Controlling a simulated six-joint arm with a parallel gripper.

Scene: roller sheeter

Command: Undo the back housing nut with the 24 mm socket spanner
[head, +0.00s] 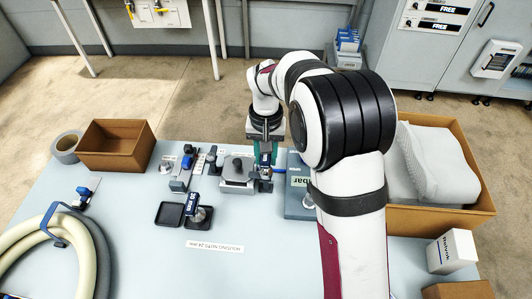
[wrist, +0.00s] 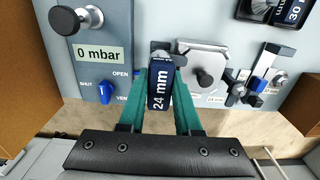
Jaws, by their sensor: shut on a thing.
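My gripper (wrist: 160,85) is shut on the 24 mm socket spanner (wrist: 159,90), whose dark blue label reads "24 mm" in the wrist view. The spanner also shows between the green fingers in the head view (head: 265,159). Its lower end is hidden, so I cannot tell whether it sits on a nut. The grey housing (wrist: 189,57) with a black knob (wrist: 205,78) stands right beside the spanner; in the head view the housing (head: 237,185) is just left of my gripper. I cannot make out the back housing nut.
A grey box (wrist: 120,18) reading "0 mbar" with a blue valve knob (wrist: 104,93) stands close beside my gripper. Another labelled spanner (head: 193,204) stands at a black tray (head: 170,214).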

